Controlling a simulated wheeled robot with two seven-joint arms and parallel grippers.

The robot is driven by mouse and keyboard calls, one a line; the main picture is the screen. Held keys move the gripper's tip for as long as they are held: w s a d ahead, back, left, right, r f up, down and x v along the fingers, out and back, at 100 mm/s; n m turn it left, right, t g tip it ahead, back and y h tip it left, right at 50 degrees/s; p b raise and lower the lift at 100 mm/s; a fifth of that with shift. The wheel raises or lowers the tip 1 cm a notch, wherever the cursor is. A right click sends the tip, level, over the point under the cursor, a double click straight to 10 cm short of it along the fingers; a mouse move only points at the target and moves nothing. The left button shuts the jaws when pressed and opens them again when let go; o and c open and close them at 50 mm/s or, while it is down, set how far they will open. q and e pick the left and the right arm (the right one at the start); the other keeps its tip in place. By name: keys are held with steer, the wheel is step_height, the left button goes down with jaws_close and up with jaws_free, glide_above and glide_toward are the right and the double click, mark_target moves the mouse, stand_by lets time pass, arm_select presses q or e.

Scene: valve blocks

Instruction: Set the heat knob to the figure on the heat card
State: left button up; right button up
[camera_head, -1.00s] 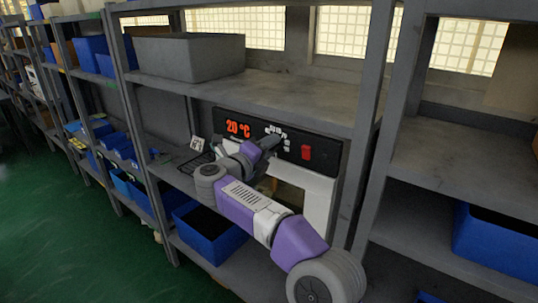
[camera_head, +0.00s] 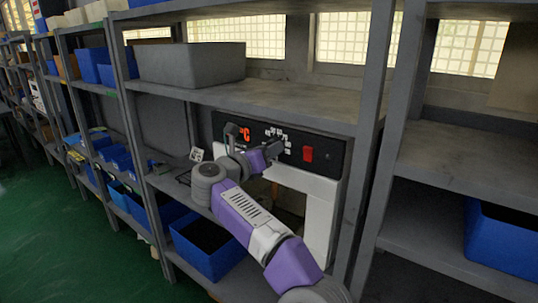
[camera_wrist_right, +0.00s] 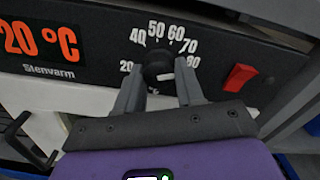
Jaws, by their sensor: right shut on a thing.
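The heat knob (camera_wrist_right: 158,66) is a black round knob on a black panel, with a small white mark at its lower right. White dial figures from 20 to 80 surround it, some hidden. My right gripper (camera_wrist_right: 158,82) is shut on the knob, one finger at each side. In the head view the right gripper (camera_head: 278,149) is at the panel (camera_head: 324,139), hiding most of the knob. The red display (camera_wrist_right: 40,40) reads 20 °C. My left gripper is not in view.
A red switch (camera_wrist_right: 240,77) is right of the knob. The unit stands on a grey shelf, with a grey bin (camera_head: 190,62) on the shelf above. A blue bin (camera_head: 208,245) is below left. Shelf posts stand at both sides.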

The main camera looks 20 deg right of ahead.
steer(key=shift+m, duration=0.6)
steer(key=o, duration=1)
steer(key=shift+o, duration=0.2)
steer(key=shift+a, duration=0.1)
steer(key=v, duration=0.7)
steer(key=shift+s+a+b, duration=0.2)
steer(key=shift+b, duration=0.1)
